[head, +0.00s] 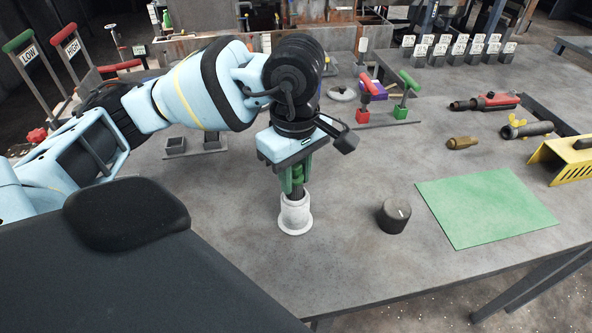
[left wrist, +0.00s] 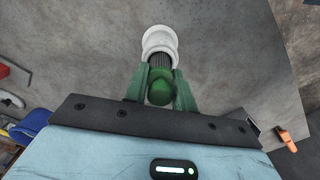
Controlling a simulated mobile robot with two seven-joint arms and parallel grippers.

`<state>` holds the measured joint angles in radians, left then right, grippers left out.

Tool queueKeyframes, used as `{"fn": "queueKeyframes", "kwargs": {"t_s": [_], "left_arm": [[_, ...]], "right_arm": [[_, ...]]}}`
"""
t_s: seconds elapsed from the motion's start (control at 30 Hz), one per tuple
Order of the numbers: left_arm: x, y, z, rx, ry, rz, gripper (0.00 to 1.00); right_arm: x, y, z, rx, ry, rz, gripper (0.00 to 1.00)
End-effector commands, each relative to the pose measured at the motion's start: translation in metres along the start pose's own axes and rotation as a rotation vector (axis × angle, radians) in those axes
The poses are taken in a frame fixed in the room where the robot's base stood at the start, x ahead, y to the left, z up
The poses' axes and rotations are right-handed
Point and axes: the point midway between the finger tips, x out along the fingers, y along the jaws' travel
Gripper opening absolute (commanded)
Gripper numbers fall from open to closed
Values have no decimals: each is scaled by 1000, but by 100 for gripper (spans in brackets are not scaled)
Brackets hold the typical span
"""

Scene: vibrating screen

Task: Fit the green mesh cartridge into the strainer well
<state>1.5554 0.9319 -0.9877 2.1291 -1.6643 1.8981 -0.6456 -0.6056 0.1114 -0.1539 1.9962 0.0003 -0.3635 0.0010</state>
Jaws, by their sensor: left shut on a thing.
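My left gripper (head: 296,178) points down near the middle of the table, its green fingers closed on the green mesh cartridge. In the left wrist view, the cartridge's rounded green top (left wrist: 170,90) sits between the fingers (left wrist: 162,86), with a dark ribbed body beyond it. The white strainer well (head: 295,216) stands upright on the table directly below the gripper; it also shows in the left wrist view (left wrist: 160,40). The cartridge's dark lower part meets the well's mouth. How deep it sits inside is hidden. My right gripper is not in view.
A dark round knob (head: 394,215) and a flat green sheet (head: 486,212) lie right of the well. Behind are small red (head: 366,105) and green (head: 404,100) levers. A brass fitting (head: 462,142) and a yellow slotted bracket (head: 562,160) lie farther right. The table in front is clear.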

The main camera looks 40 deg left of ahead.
Motion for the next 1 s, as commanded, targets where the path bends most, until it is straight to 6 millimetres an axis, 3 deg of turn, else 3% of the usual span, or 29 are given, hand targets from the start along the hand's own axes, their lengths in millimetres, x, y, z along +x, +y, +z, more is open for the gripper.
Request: {"fn": "queueKeyframes", "kwargs": {"t_s": [0.9,0.93,1.0], "left_arm": [[20,0,0,-1,0,-1,3],[20,0,0,-1,0,0,30],[19,0,0,-1,0,0,39]], "right_arm": [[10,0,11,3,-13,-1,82],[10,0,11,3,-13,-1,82],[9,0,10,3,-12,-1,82]]}}
